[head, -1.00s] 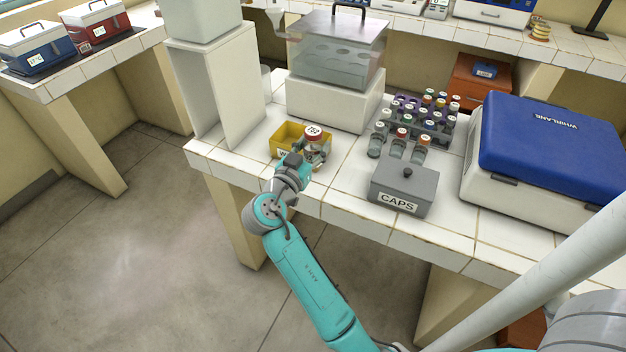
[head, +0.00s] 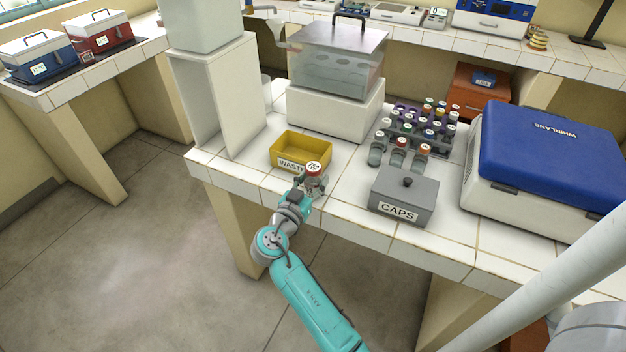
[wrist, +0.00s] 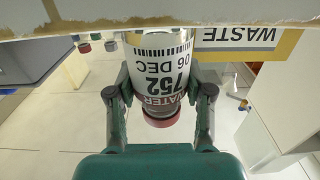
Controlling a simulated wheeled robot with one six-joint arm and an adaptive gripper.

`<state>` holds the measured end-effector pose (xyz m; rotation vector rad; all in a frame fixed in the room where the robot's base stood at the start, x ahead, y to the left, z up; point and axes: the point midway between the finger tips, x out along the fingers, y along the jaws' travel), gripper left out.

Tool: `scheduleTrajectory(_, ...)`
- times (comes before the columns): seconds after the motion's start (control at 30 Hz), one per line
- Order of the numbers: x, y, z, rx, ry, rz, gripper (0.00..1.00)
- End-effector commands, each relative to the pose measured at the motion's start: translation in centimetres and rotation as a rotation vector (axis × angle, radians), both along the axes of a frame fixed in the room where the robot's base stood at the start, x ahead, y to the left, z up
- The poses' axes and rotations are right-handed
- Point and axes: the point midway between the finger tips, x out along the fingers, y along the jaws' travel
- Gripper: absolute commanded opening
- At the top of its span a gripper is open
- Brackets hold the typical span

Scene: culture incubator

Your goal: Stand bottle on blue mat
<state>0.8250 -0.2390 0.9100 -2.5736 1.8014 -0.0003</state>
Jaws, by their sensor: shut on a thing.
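A bottle with a red cap (head: 314,168) is in my gripper (head: 309,186) above the front edge of the white tiled bench. In the wrist view, my gripper (wrist: 160,92) has a finger on each side of the bottle (wrist: 160,60). Its white label reads WATER, 752, 06 DEC, upside down in that picture, with the red cap toward the bottom. In the head view the bottle looks about upright, cap up. Its base is hidden there by my gripper. No plainly blue mat shows; a dark mat (head: 75,62) lies under two boxes on the left counter.
A yellow WASTE bin (head: 318,148) stands just behind the bottle. A grey CAPS box (head: 404,196), capped bottles, a vial rack and a blue-lidded machine (head: 550,150) are to the right. A water bath (head: 336,62) and an open white stand (head: 205,100) are behind.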

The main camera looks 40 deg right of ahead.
Motion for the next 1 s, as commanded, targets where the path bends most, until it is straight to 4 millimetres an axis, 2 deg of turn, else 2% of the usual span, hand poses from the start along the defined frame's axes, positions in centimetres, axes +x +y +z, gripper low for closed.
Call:
scheduleTrajectory(0.17, 0.0, 0.0, -0.4, 0.0, 0.001, 0.0, 0.08)
scheduleTrajectory(0.2, 0.0, 0.0, -0.4, 0.0, 0.001, 0.0, 0.61)
scheduleTrajectory(0.27, 0.0, 0.0, -0.4, 0.0, 0.001, 0.0, 0.76)
scheduleTrajectory(0.67, -0.1, 0.4, -0.4, 0.0, 0.001, 0.001, 0.76)
scheduleTrajectory(0.83, -0.8, 2.5, -0.3, -0.001, 0.0, 0.004, 0.76)
scheduleTrajectory(1.0, -2.5, 5.4, -0.4, 0.0, 0.0, 0.005, 0.76)
